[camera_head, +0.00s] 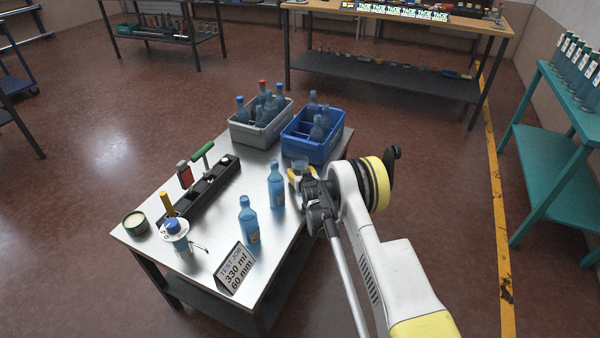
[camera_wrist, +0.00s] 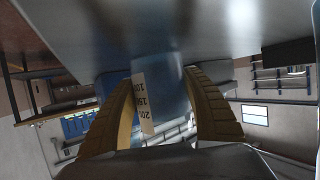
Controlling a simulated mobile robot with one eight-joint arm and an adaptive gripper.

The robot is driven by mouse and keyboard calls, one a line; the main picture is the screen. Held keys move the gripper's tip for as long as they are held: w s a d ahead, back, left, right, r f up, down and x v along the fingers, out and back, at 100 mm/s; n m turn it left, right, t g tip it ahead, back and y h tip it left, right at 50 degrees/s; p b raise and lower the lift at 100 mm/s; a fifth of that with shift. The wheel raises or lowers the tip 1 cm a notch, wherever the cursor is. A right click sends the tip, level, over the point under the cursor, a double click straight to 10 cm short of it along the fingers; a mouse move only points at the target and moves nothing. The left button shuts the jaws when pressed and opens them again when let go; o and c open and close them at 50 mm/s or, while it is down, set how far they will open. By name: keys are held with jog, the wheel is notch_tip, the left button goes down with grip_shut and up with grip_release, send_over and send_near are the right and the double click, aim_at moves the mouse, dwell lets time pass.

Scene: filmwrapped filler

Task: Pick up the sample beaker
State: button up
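The sample beaker (camera_wrist: 170,95) is a clear bluish vessel with a pale graduated strip marked 200, 150 and 100. In the head view the beaker (camera_head: 300,164) stands near the table's right edge, in front of the blue crate, partly hidden by my gripper. My gripper (camera_head: 298,178) reaches it from the right. In the wrist view the yellow fingers of my gripper (camera_wrist: 160,82) are on either side of the beaker, close to its walls. Whether they press on it I cannot tell. The beaker appears to be at the tabletop.
The metal table (camera_head: 205,255) carries two blue bottles (camera_head: 249,222) (camera_head: 276,187), a grey crate (camera_head: 250,133) and a blue crate (camera_head: 302,149) with bottles. A black rack (camera_head: 212,187), a wash bottle (camera_head: 175,234), a round tin (camera_head: 135,222) and a sign (camera_head: 235,268) stand left and front.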

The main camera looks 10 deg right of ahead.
aim_at(299, 160)
jog(key=shift+c, duration=1.1)
jog(key=shift+r, duration=0.1)
jog(key=shift+r, duration=0.25)
notch_tip(299, 160, up, 4)
jog(key=p, duration=0.2)
jog(key=shift+p, duration=0.35)
jog(key=s+d+r+p, duration=0.4)
jog(key=s+d+r, duration=0.1)
jog(key=d, duration=0.5)
jog(key=shift+d+r, duration=0.2)
jog(key=shift+r, duration=0.5)
